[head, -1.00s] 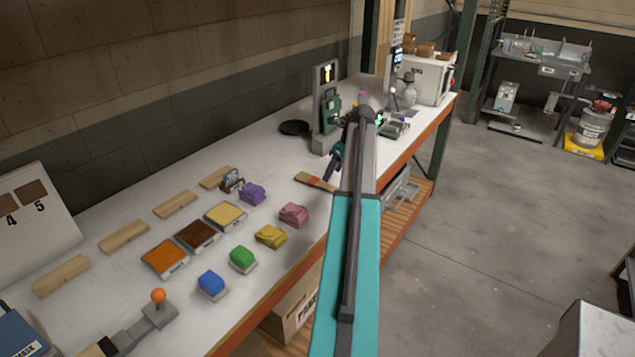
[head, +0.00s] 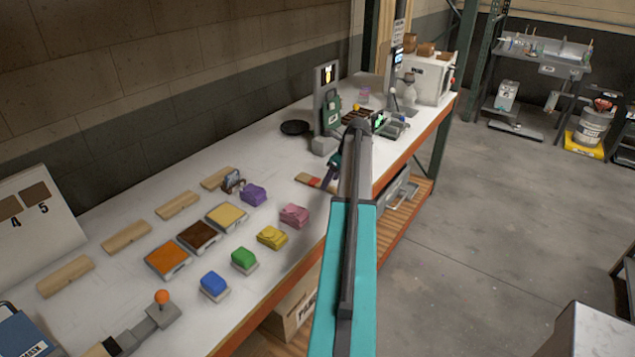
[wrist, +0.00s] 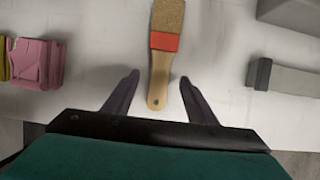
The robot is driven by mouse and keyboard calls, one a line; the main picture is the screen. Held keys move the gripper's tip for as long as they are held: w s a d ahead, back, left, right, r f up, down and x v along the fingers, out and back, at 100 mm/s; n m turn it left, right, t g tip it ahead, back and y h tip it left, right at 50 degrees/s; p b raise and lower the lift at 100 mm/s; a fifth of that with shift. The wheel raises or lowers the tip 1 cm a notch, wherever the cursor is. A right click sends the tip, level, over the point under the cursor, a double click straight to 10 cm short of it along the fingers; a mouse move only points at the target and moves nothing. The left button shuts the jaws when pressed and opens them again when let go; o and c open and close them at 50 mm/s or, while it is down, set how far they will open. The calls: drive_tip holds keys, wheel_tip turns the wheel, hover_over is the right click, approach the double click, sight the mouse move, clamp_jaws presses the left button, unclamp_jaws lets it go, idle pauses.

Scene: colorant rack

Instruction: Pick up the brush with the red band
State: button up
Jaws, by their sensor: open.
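The brush with the red band (wrist: 164,42) lies flat on the white workbench. In the wrist view its tan head is at the top and its wooden handle points down toward me. My gripper (wrist: 158,82) is open, with one dark finger on each side of the handle's line and visible space on both sides. I cannot tell its height above the bench. In the head view the brush (head: 308,179) lies just left of my gripper (head: 327,181), and my arm hides part of that area.
A pink block (head: 294,215) and a purple block (head: 253,195) lie left of the brush. A grey stand (head: 327,105) rises behind it, with a black round dish (head: 295,127) nearby. The bench's orange front edge (head: 411,147) is close on the right.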

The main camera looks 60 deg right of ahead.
drive_tip(key=shift+x, duration=1.1)
drive_tip(key=shift+f+p, duration=0.1)
drive_tip(key=shift+p, duration=0.2)
drive_tip(key=shift+c, duration=0.6)
drive_tip(key=c, duration=1)
